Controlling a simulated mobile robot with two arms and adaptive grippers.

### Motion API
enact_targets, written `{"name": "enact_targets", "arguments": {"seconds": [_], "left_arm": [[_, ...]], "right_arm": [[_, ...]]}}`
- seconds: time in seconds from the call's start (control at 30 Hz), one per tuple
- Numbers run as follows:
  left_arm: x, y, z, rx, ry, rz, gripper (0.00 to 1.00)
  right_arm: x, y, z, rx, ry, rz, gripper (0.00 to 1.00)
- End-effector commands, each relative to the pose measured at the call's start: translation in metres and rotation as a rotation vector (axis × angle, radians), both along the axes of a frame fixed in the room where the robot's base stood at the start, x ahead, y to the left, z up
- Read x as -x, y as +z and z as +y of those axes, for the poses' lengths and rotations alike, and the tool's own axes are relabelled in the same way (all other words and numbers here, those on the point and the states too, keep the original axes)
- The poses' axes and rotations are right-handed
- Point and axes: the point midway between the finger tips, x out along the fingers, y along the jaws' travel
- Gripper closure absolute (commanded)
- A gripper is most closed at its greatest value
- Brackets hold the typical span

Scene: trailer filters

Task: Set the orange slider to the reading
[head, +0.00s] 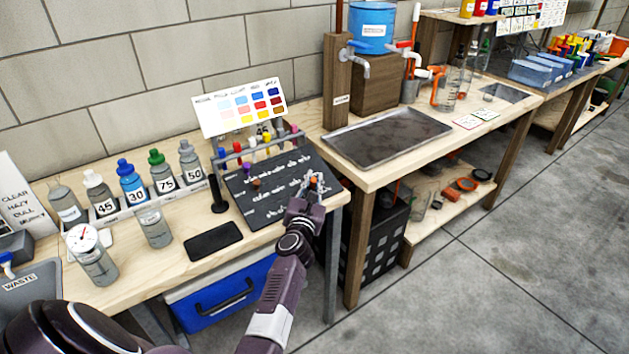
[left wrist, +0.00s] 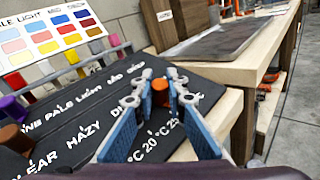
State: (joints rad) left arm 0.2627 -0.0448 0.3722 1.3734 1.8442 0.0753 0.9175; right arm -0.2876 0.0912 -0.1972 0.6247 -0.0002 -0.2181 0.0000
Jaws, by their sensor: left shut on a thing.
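The orange slider (left wrist: 160,93) is a small round orange-brown knob between the fingertips of my left gripper (head: 313,187). The left gripper is shut on it at the right part of the black marked board (head: 262,203). In the left wrist view the blue-grey fingers stand either side of the knob, above a row reading °C, 20 and 25. The fingers cover part of that row, so I cannot tell which mark the knob is at. A brown-orange knob (head: 256,183) and a purple knob (head: 247,167) sit on other rows. My right gripper is out of view.
A color chart (head: 240,108) and a rack of colored-cap tubes stand behind the board. A dial thermometer (head: 83,237) sits in a grey bottle at the left. Numbered bottles (head: 133,188), a black phone-like slab (head: 214,241) and a metal tray (head: 388,136) are nearby.

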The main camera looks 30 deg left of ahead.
Motion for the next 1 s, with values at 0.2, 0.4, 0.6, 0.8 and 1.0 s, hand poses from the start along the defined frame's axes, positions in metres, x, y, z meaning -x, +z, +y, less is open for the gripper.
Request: {"name": "enact_targets", "arguments": {"seconds": [0.2,0.4,0.6,0.8,1.0], "left_arm": [[0.0,-0.003,-0.001,0.002,-0.001,0.004,1.0],[0.0,-0.003,-0.001,0.002,-0.001,0.004,0.7],[0.0,-0.002,-0.001,0.001,0.0,0.003,0.69],[0.005,-0.003,-0.002,-0.002,-0.001,0.005,0.69],[0.028,-0.003,-0.013,-0.002,-0.003,0.006,0.69]], "right_arm": [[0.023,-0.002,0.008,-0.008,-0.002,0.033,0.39],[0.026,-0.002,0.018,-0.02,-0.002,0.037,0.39],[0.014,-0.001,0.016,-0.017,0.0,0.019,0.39],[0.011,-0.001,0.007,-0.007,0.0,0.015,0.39],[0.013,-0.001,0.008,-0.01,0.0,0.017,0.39]]}}
